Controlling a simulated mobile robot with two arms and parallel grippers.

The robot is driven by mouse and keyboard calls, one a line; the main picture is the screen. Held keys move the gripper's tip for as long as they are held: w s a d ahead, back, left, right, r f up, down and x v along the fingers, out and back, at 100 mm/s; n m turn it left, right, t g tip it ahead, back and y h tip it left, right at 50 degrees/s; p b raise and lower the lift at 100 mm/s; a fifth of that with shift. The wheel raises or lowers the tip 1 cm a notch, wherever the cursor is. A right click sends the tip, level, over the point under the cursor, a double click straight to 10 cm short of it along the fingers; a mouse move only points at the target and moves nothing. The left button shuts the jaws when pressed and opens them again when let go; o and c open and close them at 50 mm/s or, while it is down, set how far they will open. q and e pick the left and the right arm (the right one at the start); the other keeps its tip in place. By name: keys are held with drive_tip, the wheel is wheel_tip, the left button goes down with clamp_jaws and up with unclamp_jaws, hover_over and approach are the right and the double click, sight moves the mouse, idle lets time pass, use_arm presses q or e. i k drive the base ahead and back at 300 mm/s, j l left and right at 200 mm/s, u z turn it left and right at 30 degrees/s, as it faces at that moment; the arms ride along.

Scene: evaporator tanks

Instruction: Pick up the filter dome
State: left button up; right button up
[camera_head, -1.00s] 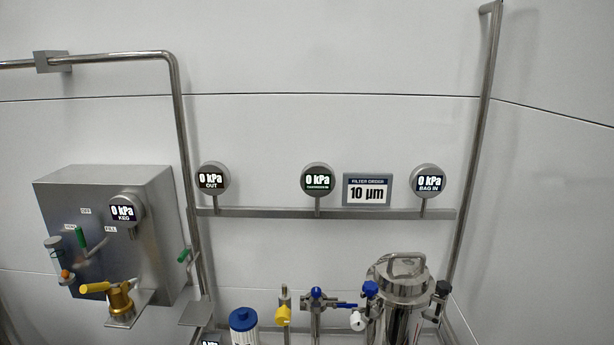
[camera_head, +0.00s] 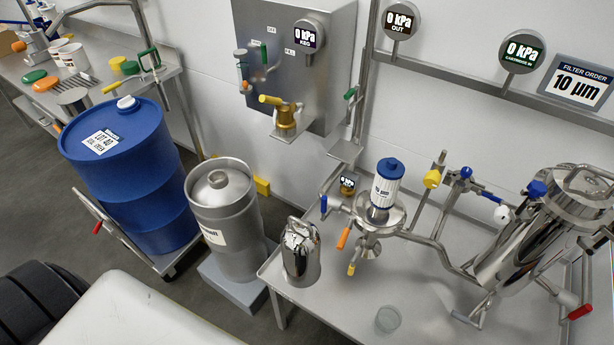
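The filter dome appears to be the shiny steel canister (camera_head: 301,262) with a rounded top and a handle. It stands upright on the near left corner of the steel table (camera_head: 425,318). To its right, a white filter cartridge with a blue cap (camera_head: 384,188) stands uncovered on a round steel base (camera_head: 386,217) fitted with valves. Neither of my grippers is in view.
A steel keg (camera_head: 228,222) and a blue drum (camera_head: 130,175) stand left of the table. A large steel vessel (camera_head: 530,240) stands on its right. A clear cup (camera_head: 388,319) sits near the front. Pipes and coloured valve handles surround the cartridge base.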

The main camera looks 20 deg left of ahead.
sight(301, 240)
drive_tip(key=i+j+u, duration=0.15)
drive_tip(key=u, duration=0.6)
